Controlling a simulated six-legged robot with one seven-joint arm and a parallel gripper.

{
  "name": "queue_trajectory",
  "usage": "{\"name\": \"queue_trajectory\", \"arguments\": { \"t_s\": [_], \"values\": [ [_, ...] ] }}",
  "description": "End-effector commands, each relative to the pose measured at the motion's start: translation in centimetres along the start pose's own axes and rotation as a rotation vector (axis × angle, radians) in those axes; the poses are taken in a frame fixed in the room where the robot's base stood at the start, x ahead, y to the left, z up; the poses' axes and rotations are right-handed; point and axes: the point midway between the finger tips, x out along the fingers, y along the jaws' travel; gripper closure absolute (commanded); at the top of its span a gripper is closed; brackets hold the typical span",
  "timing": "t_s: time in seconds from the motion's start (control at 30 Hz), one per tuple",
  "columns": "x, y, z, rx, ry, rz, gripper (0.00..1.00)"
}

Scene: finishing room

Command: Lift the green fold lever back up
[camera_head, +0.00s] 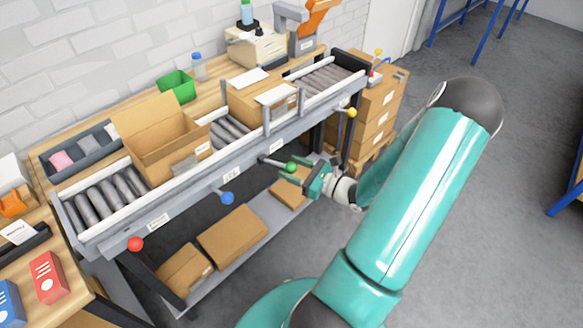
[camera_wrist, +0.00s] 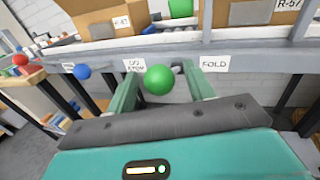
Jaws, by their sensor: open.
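The green fold lever is a grey rod with a green ball (camera_head: 291,167) at its end. In the head view its rod sticks out from the conveyor's front rail, sloping slightly down to the ball. My gripper (camera_head: 303,174) is open right at the ball. In the wrist view the green ball (camera_wrist: 159,79) sits between the two spread fingers of my gripper (camera_wrist: 164,82), with a gap on the right side. A white FOLD label (camera_wrist: 215,63) is on the rail to the right of the ball.
Other levers along the rail have a blue ball (camera_head: 227,198), a red ball (camera_head: 135,244) and a yellow ball (camera_head: 351,112). An open cardboard box (camera_head: 165,145) stands on the roller conveyor. A lower shelf (camera_head: 262,222) holds cartons. Stacked boxes (camera_head: 375,115) stand beyond the conveyor's end.

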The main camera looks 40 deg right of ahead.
Motion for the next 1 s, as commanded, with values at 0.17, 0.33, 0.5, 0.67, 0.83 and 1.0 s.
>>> {"name": "queue_trajectory", "arguments": {
  "t_s": [0.17,0.33,0.5,0.67,0.83,1.0],
  "values": [
    [0.80,0.12,0.03,0.000,-0.001,0.002,0.47],
    [0.76,0.11,0.03,0.000,-0.001,0.001,0.47],
    [0.73,0.10,0.03,0.000,-0.001,0.001,0.79],
    [0.71,0.09,0.03,-0.001,-0.001,0.001,1.00],
    [0.74,0.07,0.13,0.000,0.005,0.002,1.00],
    [0.91,-0.01,0.54,0.006,0.035,0.004,1.00]
  ]
}}
